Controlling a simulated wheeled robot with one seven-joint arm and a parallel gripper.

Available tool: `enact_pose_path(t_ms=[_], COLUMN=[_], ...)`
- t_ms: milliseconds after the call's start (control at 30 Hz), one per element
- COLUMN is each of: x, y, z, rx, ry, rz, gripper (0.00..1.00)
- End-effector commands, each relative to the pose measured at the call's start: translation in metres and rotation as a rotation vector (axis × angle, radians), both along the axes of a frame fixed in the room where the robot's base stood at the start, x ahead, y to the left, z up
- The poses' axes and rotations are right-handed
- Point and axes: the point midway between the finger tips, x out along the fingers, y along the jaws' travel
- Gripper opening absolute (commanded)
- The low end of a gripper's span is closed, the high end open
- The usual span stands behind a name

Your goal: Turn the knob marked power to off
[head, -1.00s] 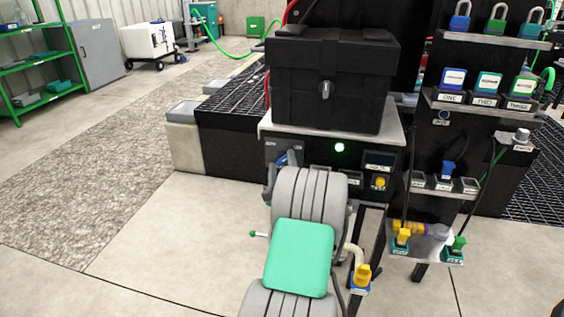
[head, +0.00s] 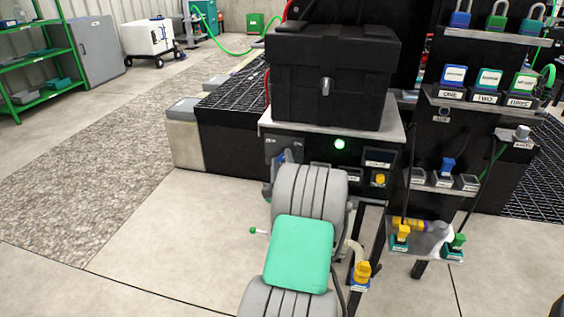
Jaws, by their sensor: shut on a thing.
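The control panel (head: 312,148) is a dark front under the black lidded box. A blue-grey knob (head: 288,156) sits at the panel's left end, partly hidden by my grey arm. Markings near it are too small to read. My gripper (head: 279,165) is at this knob and shut on it. Its fingers are mostly hidden behind the arm, so the exact grip and the knob's pointer do not show clearly.
A green lamp (head: 339,144) is lit mid-panel, with a yellow knob (head: 379,180) at right. The black box (head: 330,80) stands above. Padlocks and labelled blocks fill the right rack (head: 480,95). A yellow valve handle (head: 362,271) is low right of my arm.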

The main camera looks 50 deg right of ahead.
Motion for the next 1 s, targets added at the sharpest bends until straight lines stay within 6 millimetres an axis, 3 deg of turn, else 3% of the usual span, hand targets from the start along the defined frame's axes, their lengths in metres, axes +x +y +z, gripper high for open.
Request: enact_pose_path(t_ms=[433, 1000], x=[-0.0005, -0.0009], y=[0.0000, 0.0002], z=[0.0033, 0.0075], rx=[-0.055, -0.257], ry=[0.128, 0.602], rz=[0.000, 0.002], gripper=[0.01, 0.01])
